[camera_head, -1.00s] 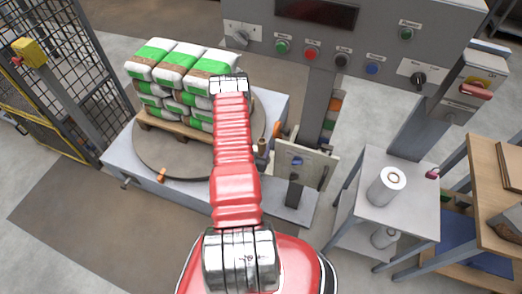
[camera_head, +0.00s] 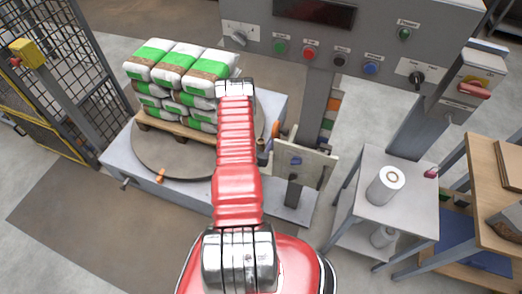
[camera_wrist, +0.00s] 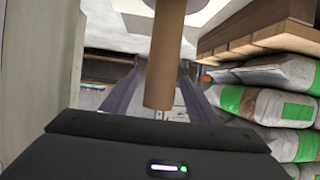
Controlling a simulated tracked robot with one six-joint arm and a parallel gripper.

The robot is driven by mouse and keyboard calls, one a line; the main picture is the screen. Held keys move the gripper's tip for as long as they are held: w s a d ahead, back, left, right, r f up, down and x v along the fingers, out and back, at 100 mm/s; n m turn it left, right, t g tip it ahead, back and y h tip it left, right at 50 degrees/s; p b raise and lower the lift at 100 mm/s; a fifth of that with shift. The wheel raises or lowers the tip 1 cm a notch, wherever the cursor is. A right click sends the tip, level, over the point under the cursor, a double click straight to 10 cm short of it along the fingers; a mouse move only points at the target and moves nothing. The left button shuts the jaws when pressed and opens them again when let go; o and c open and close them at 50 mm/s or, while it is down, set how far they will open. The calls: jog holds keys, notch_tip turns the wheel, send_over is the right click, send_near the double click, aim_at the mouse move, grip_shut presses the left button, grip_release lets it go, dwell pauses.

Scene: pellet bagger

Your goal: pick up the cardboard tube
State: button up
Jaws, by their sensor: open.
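The cardboard tube (camera_wrist: 166,50) is a plain brown cylinder in the wrist view. It runs from the top edge down to a free end near the middle of the picture. My gripper (camera_wrist: 162,80) is open, with one finger on each side of the tube and visible gaps between them. The tube appears between the fingers, but I cannot tell how far in depth it lies from them. In the head view my red arm reaches forward beside the stacked bags, and its fingertips are hidden. I cannot clearly make out the tube there.
Green-and-white bags (camera_head: 165,72) are stacked on a pallet (camera_head: 178,130) on a round turntable (camera_head: 160,158), just left of my arm. A grey control panel (camera_head: 350,45) stands behind. A side table (camera_head: 400,220) with a white roll (camera_head: 385,185) is at right.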

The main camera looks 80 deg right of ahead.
jog(key=shift+x, duration=1.65)
jog(key=shift+c, duration=0.4)
jog(key=c, duration=1)
